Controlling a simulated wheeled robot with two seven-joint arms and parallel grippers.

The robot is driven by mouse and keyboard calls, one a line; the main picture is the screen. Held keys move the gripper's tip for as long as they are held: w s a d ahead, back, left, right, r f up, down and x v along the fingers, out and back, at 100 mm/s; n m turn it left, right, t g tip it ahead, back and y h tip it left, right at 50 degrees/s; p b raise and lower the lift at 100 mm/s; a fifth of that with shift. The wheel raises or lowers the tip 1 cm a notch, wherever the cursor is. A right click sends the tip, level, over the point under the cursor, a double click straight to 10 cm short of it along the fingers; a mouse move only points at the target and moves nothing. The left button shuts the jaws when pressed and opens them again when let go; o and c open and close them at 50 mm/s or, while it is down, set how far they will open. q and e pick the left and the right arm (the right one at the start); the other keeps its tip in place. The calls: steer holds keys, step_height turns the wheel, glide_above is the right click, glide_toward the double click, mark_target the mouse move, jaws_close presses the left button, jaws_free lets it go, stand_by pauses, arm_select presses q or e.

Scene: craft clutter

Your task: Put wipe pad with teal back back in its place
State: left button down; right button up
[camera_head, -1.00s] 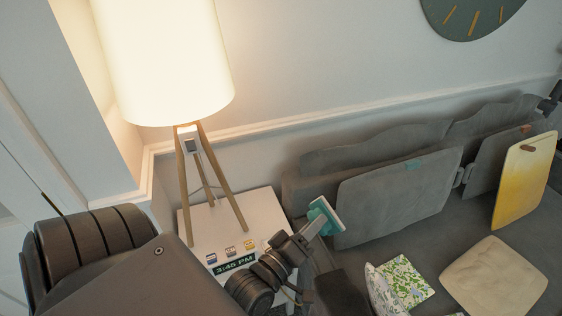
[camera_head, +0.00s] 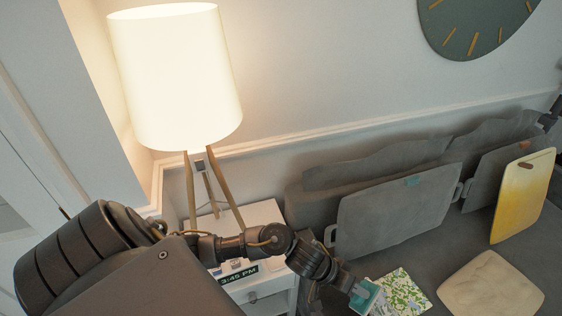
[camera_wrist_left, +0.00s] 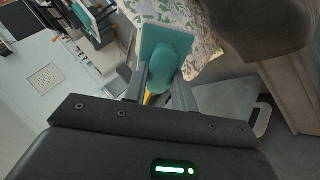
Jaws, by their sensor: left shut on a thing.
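The wipe pad with the teal back (camera_head: 368,298) is held by my left gripper (camera_head: 354,287), low in the head view beside the floral cushion. In the left wrist view the pad (camera_wrist_left: 166,45) shows its teal back and a pale rim, standing between the two fingers of the gripper (camera_wrist_left: 160,80), which are shut on its teal grip. The floral cushion lies behind it there. I cannot tell whether the pad touches the cushion. My right gripper is not in view.
The floral cushion (camera_head: 405,290) lies on the grey sofa (camera_head: 440,250). A grey board (camera_head: 395,215), a yellow board (camera_head: 522,197) and a beige cushion (camera_head: 490,284) are on the sofa. A lit lamp (camera_head: 175,80) stands on the white side table (camera_head: 262,213).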

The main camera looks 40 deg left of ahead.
arm_select(q)
steer(key=w+a+f+m+g+y+p, duration=0.1)
steer(key=a+f+m+g+y+p, duration=0.2)
steer(key=a+f, duration=0.55)
steer(key=a+r+m+y+p, duration=0.1)
steer(key=a+y, duration=0.3)
steer(key=a, duration=1.5)
steer(key=shift+s+a+m+g+p, duration=0.2)
steer(key=shift+s+m+g+p, duration=0.1)
steer(key=shift+m+g, duration=0.15)
steer(key=shift+r, duration=0.1)
steer(key=shift+f+b, duration=0.9)
steer(key=shift+f, duration=1.2)
